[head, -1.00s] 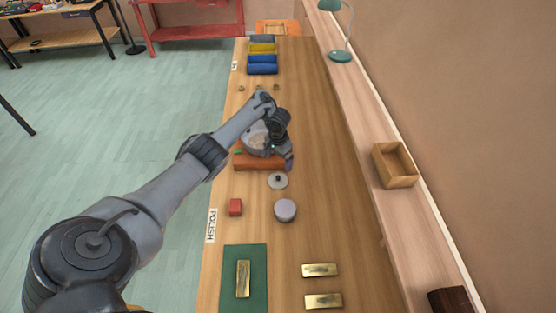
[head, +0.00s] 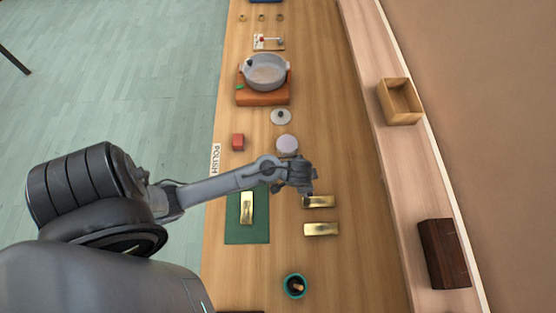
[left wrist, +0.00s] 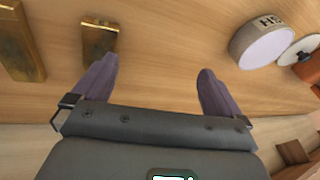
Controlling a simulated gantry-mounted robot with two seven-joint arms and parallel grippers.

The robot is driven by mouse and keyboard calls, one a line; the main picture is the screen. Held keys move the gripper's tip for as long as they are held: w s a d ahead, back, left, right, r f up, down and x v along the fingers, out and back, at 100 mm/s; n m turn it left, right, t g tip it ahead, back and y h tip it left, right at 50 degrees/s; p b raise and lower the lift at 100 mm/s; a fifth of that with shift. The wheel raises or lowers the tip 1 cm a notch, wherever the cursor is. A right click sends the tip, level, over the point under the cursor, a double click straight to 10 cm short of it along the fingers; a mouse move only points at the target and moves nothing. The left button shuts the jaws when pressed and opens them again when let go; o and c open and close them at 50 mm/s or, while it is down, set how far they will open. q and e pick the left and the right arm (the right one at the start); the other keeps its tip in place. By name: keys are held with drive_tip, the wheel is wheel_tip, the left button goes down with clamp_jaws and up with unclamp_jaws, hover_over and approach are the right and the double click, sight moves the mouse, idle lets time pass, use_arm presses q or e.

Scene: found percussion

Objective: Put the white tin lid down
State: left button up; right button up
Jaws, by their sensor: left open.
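A round tin with a flat white top (head: 287,144) stands on the bench; I take this top to be the white tin lid. In the left wrist view the lid (left wrist: 272,45) is at the upper right, on a tin side with partly cut-off lettering. A separate pale disc with a dark knob (head: 281,116) lies just beyond it. My left gripper (head: 308,190) is open and empty over the bench, nearer than the tin and beside the gold bars. Its two fingers (left wrist: 152,75) show bare wood between them. My right gripper is not in view.
Two gold bars (head: 321,229) lie at the right, another on a green mat (head: 233,233). A red block (head: 238,142) is left of the tin. A grey pan (head: 265,74) sits on an orange base beyond. A teal cup (head: 294,286) stands nearer. Bench right of the tin is clear.

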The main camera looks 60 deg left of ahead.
use_arm(q)
drive_tip(key=s+d+r+h, duration=0.1)
drive_tip(key=s+d+r, duration=0.1)
drive_tip(key=s+r, duration=0.3)
drive_tip(key=s+d+r+n, duration=0.1)
drive_tip(key=s+d+r, duration=0.2)
drive_tip(key=s+r, duration=0.2)
drive_tip(key=s, duration=0.3)
drive_tip(key=shift+s+d+r+h, duration=0.2)
drive_tip(key=shift+s+d+h, duration=0.15)
drive_tip(key=shift+s+h, duration=0.05)
drive_tip(key=shift+r, duration=0.15)
wheel_tip(320, 180, up, 13)
drive_tip(key=p, duration=1.3)
